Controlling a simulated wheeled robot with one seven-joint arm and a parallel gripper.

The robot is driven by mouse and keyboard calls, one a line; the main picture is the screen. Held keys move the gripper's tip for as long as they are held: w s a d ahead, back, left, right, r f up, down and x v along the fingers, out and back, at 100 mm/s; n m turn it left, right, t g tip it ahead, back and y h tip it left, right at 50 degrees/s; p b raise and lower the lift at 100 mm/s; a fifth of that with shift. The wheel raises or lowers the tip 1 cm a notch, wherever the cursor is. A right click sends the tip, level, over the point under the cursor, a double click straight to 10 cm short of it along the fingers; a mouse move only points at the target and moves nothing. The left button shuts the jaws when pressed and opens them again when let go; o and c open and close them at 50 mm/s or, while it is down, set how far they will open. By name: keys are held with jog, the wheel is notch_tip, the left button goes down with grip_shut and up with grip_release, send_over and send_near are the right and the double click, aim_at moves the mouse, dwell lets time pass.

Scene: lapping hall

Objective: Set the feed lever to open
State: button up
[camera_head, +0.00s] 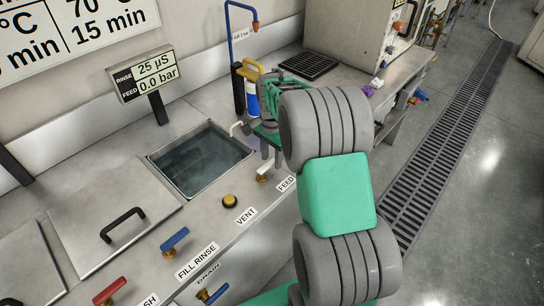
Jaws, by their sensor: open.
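The feed valve has a pale lever (267,167) on a brass fitting, left of the FEED label (287,184) at the front of the steel counter. My arm reaches in from the right, and my gripper (266,135) is just above and behind the lever. The display (147,73) shows FEED 0.0 bar and RINSE 25 µS.
A water-filled basin (158,158) lies left of the gripper. A blue filter housing with a yellow top (251,72) stands close behind it. A vent knob (230,201), blue fill rinse lever (174,239), blue drain lever (212,293) and red lever (110,290) line the front.

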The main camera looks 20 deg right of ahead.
jog(key=shift+c, duration=0.3)
grip_shut()
dwell(1.0)
